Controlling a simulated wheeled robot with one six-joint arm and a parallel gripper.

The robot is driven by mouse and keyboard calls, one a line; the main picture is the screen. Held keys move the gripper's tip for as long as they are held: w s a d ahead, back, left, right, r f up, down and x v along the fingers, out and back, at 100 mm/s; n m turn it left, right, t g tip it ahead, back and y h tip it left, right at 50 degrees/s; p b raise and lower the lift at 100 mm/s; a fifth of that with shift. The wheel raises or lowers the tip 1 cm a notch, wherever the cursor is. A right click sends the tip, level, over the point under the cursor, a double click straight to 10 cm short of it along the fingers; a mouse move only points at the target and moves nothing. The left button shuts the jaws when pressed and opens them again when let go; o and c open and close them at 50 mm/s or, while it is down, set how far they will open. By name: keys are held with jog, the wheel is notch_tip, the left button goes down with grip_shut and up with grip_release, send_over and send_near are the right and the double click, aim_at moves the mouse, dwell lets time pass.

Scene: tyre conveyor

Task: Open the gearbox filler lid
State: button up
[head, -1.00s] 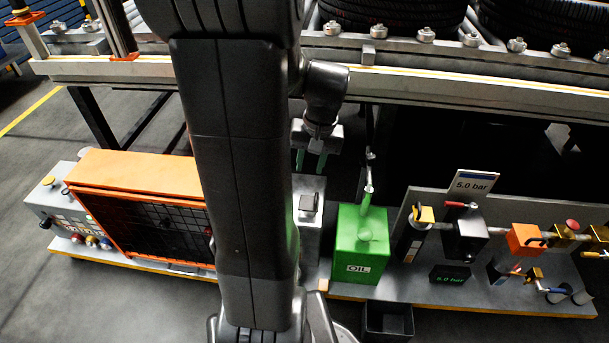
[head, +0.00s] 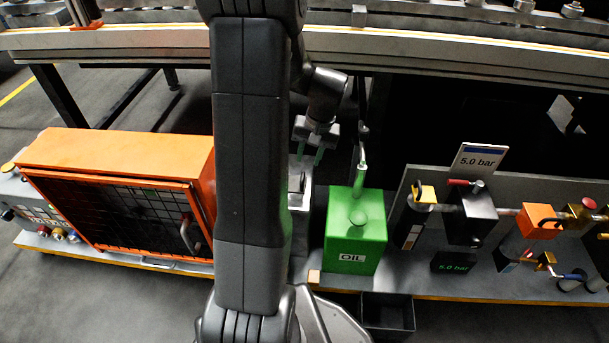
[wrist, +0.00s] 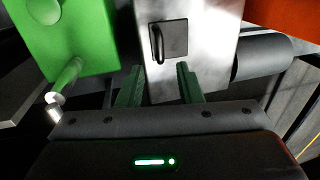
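The gearbox is a pale grey metal box (wrist: 205,60), upper middle in the wrist view. Its filler lid (wrist: 168,40) is a small dark square plate with a black loop handle at one edge. The lid looks closed, lying flat on the box face. In the head view the gearbox (head: 300,200) is partly hidden behind my arm. My gripper (wrist: 160,67) has two green fingers, apart with nothing between them. The fingers point at the gearbox face just short of the lid in the wrist view; contact cannot be told. In the head view my gripper (head: 310,156) is just behind the gearbox.
A green oil can (head: 355,235) with a spout stands right of the gearbox. An orange caged unit (head: 120,155) stands left. A black bin (head: 388,312) sits in front. Valves and a 5.0 bar sign (head: 477,161) are farther right. The conveyor rail (head: 450,55) runs behind.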

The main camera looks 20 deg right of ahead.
aim_at(303, 176)
jog(key=f, duration=0.2)
jog(key=f+b, duration=0.1)
jog(key=f, duration=0.1)
jog(key=a+f+b, duration=0.1)
jog(key=f, duration=0.1)
jog(key=shift+w+a+f, duration=0.1)
jog(key=shift+w+f, duration=0.05)
jog(key=shift+w, duration=0.1)
jog(key=shift+c, duration=0.2)
grip_shut()
